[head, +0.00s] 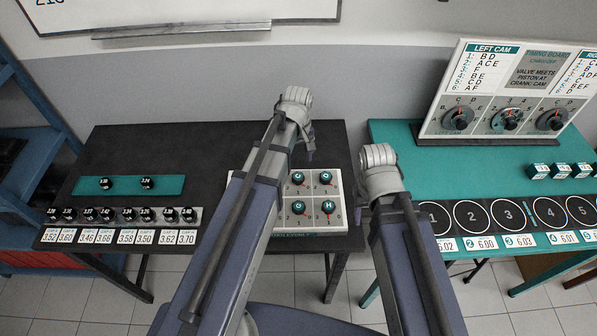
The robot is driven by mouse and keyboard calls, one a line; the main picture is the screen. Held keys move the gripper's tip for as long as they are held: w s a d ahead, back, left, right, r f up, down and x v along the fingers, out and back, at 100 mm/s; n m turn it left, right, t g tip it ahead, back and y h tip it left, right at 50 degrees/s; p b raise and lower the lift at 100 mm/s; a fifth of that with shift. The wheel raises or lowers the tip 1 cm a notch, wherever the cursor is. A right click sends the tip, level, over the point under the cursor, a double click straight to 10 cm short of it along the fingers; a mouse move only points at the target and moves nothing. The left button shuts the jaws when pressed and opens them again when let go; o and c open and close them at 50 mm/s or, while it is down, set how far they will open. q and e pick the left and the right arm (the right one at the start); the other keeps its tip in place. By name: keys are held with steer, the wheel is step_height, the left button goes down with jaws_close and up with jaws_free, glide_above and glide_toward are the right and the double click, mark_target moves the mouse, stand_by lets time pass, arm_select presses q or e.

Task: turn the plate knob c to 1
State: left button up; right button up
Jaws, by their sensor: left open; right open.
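The white knob plate (312,192) lies on the right part of the black table, partly hidden by my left arm. Dark green knobs show on it: upper left (298,178), upper right (326,177), lower left (298,207) and lower right (322,213). Their letters and settings are too small to read surely, so I cannot tell which is knob c. My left gripper (310,154) is open above the plate's far edge, apart from the knobs. My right gripper (359,212) is open and empty near the plate's right side, by the gap between the tables.
The green table (410,165) on the right holds a ringed black panel (519,214) and a timing board (510,88) with dials.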

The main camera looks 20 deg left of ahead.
mark_target(298, 176)
arm_select(q)
steer(key=shift+f+b, duration=0.55)
steer(key=shift+f, duration=0.2)
step_height(298, 176, down, 6)
steer(key=b, duration=0.6)
steer(key=shift+f, duration=0.15)
steer(key=shift+c, duration=0.3)
jaws_close()
